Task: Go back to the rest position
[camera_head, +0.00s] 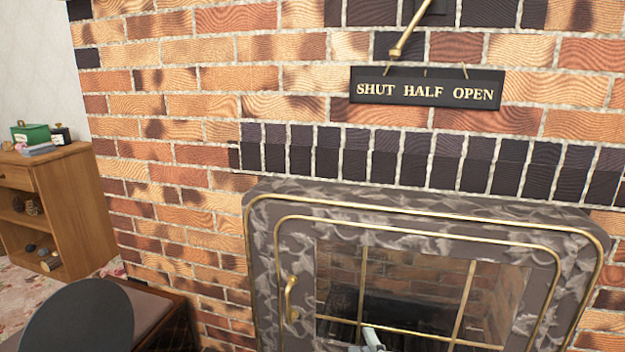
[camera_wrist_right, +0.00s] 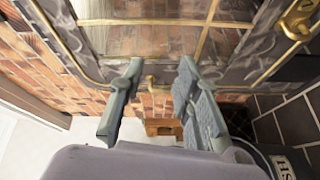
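My right gripper (camera_head: 373,339) shows only as a small pale grey tip at the bottom edge of the head view, in front of the fireplace glass. In the right wrist view its two fingers (camera_wrist_right: 161,66) are spread apart with nothing between them. My left gripper is not in view.
The marbled fireplace door (camera_head: 420,215) has gold trim and a brass handle (camera_head: 290,300) at its left. A brass lever (camera_head: 408,30) slants above a SHUT HALF OPEN sign (camera_head: 425,88). A wooden cabinet (camera_head: 75,190) stands at the left. Brick surrounds the door.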

